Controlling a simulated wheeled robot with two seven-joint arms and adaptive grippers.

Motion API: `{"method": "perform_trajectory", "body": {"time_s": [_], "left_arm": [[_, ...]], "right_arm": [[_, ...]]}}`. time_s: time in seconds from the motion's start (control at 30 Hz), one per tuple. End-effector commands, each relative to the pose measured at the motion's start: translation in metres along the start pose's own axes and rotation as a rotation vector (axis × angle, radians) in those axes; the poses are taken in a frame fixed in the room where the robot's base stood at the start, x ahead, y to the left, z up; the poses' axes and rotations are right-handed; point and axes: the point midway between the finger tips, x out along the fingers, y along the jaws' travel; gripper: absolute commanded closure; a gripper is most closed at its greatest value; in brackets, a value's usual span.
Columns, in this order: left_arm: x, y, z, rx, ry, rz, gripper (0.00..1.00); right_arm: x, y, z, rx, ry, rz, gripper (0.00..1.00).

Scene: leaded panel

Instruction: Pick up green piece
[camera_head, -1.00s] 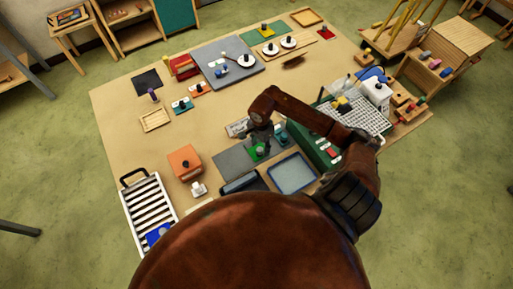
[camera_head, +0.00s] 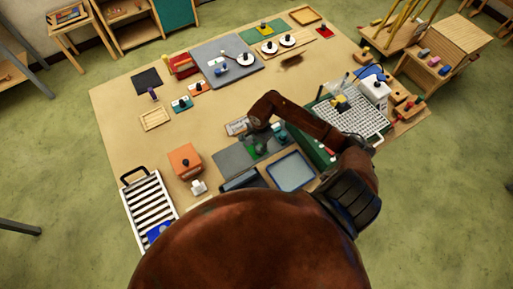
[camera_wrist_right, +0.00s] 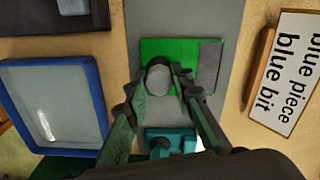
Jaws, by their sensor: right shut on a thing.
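The green piece (camera_wrist_right: 188,50) is a flat bright green plate with a grey round knob (camera_wrist_right: 158,78), over a grey mat (camera_wrist_right: 165,18). In the head view the green piece (camera_head: 262,150) shows only partly beside my gripper. My right gripper (camera_wrist_right: 167,80) is shut on the knob, one finger on each side. It also shows in the head view (camera_head: 256,140), reaching down from my arm. I cannot tell whether the piece is clear of the mat. My left gripper is not in view.
A teal piece (camera_wrist_right: 172,137) with a knob lies close to the green one. A blue-rimmed tray (camera_head: 291,172) is on one side, and a label reading "blue piece blue bit" (camera_wrist_right: 289,72) on the other. An orange block (camera_head: 185,160) and a striped rack (camera_head: 148,208) stand left.

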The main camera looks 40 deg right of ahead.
Motion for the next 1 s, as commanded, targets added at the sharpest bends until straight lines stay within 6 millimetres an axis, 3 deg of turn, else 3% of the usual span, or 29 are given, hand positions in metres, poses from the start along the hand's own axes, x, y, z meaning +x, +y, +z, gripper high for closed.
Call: {"method": "perform_trajectory", "body": {"time_s": [0.1, 0.57, 0.73, 1.0], "left_arm": [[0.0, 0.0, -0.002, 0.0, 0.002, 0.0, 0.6], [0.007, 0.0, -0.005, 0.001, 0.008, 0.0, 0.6], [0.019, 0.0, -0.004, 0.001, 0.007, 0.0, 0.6], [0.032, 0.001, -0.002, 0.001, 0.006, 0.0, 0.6]], "right_arm": [[0.0, 0.0, 0.0, 0.0, 0.0, -0.001, 1.0], [-0.011, -0.001, -0.001, -0.001, 0.003, -0.002, 1.0], [-0.034, 0.001, 0.001, -0.005, 0.005, -0.004, 1.0], [-0.086, 0.029, 0.036, -0.006, 0.003, -0.005, 1.0]]}}
